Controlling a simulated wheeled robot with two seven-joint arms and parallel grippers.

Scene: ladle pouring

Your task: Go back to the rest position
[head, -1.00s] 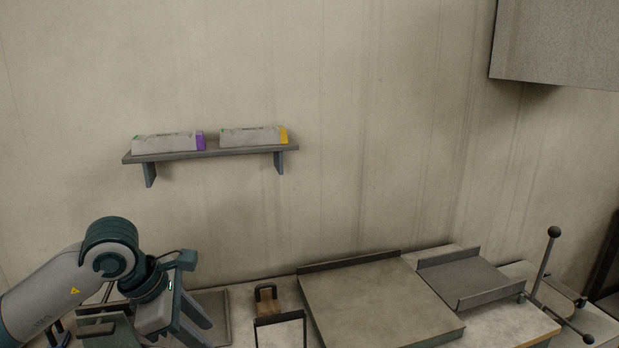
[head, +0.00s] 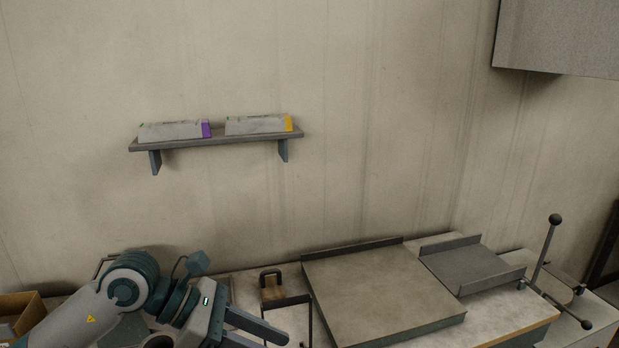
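My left arm comes in from the lower left, and my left gripper (head: 262,337) is low in the picture, near the front of the work surface. Its two dark fingers point right and stand apart, with nothing seen between them. The lower finger is partly cut off by the bottom edge. My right gripper is not in view.
A large flat metal plate (head: 375,295) and a smaller tray (head: 468,265) lie on the bench. A small block with a handle (head: 272,288) and a wire frame stand near my gripper. A lever (head: 546,250) stands at right, an open cardboard box (head: 22,308) at left. A wall shelf (head: 215,142) holds two boxes.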

